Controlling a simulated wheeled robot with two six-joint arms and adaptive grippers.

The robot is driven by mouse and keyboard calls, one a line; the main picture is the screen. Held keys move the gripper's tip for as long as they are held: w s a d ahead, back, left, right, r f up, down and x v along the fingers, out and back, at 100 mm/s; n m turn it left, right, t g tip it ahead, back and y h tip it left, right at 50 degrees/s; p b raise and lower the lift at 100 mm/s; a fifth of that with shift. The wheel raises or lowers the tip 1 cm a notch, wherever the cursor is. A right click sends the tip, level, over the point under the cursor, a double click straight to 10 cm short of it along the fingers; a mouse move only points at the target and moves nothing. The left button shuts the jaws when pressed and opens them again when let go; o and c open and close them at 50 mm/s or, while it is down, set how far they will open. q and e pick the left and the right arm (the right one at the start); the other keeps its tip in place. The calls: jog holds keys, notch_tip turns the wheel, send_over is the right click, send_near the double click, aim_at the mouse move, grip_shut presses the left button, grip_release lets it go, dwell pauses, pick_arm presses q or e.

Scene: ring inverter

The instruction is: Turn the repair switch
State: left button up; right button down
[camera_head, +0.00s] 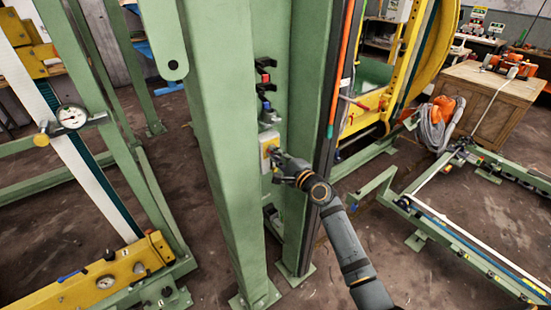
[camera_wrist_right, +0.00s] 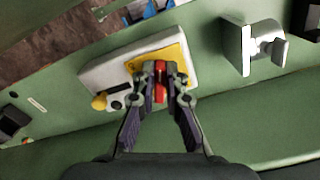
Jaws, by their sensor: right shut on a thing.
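The repair switch has a red handle (camera_wrist_right: 160,80) on a yellow plate (camera_wrist_right: 181,51), on the front of a pale switch box (camera_wrist_right: 105,72). The box (camera_head: 267,139) is fixed to a green column in the head view. My right gripper (camera_wrist_right: 160,88) has its two fingers around the red handle, one on each side, shut on it. In the head view, my right gripper (camera_head: 274,155) reaches the box from the right and hides the handle. My left gripper is in neither view.
Green columns (camera_head: 220,150) stand close on the left of my right arm. Red and blue parts (camera_head: 264,76) sit above the box. A metal bracket (camera_wrist_right: 252,46) sticks out near the box in the wrist view. A wooden crate (camera_head: 490,100) stands at the right.

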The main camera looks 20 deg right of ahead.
jog(key=shift+f+n+b, duration=0.2)
jog(key=shift+n+b, duration=1.15)
jog(key=shift+n, duration=0.75)
jog(key=c, duration=1.4)
grip_release()
jog(key=shift+w, duration=0.1)
jog(key=shift+f, duration=0.1)
jog(key=v, duration=1.2)
